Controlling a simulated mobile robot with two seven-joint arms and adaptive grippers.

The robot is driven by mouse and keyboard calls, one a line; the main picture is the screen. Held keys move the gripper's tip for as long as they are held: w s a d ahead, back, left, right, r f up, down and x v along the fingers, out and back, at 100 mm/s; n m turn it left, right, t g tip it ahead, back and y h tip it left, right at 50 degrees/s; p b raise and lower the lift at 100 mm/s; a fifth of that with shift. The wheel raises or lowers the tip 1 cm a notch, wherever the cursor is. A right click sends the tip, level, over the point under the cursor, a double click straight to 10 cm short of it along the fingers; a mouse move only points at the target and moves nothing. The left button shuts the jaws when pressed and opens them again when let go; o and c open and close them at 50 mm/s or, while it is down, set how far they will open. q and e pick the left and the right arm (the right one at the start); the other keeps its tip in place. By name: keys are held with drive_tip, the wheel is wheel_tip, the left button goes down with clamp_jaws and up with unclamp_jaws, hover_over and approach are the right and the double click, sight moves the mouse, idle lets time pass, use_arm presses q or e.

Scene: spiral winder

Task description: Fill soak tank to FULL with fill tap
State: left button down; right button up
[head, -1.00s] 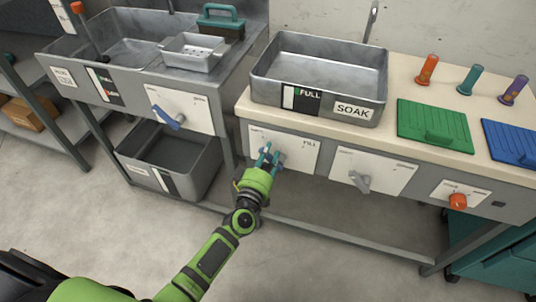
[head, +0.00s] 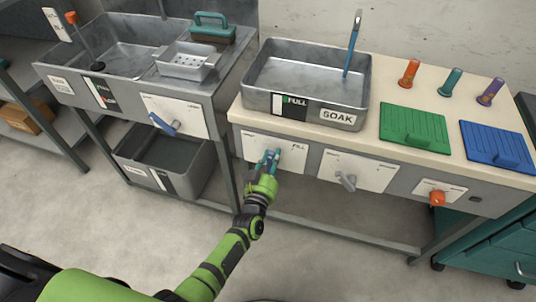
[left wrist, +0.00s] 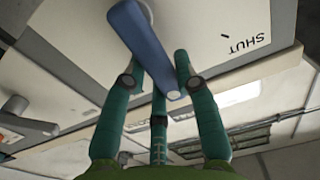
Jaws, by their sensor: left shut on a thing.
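The soak tank (head: 262,98) is a grey metal basin on the counter, with a SOAK label (head: 337,117) and a black-and-white gauge marked FULL (head: 291,104) on its front. A blue stream (head: 352,50) runs from the spout (head: 358,18) into the tank. The fill tap's panel (head: 255,145) is below, marked FILL. My left gripper (head: 269,160) is at this panel, its fingers closed around the blue tap lever (left wrist: 143,42). The left wrist view shows the lever between the teal fingers, with SHUT printed on the panel.
Right of the fill panel are a grey lever (head: 346,181) and an orange knob (head: 437,198). A green board (head: 414,128) and a blue board (head: 494,145) lie on the counter. A sink (head: 125,62) with another blue lever (head: 161,123) stands left.

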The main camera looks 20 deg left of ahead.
use_arm(q)
drive_tip(key=shift+d+m, duration=0.2)
drive_tip(key=shift+m, duration=0.2)
drive_tip(key=shift+d+f+m, duration=0.15)
drive_tip(key=shift+d+m, duration=0.15)
drive_tip(key=shift+m, duration=0.35)
drive_tip(key=shift+d+f+m, duration=0.1)
drive_tip(key=shift+d+m, duration=0.15)
drive_tip(key=shift+m, duration=0.4)
use_arm(e)
drive_tip(key=shift+s+d+r, duration=0.15)
drive_tip(key=shift+d+r, duration=0.2)
drive_tip(key=shift+d, duration=0.45)
use_arm(q)
drive_tip(key=c, duration=0.9)
unclamp_jaws()
drive_tip(key=shift+c, duration=0.2)
use_arm(e)
drive_tip(key=shift+w, duration=0.2)
drive_tip(key=shift+a, duration=0.1)
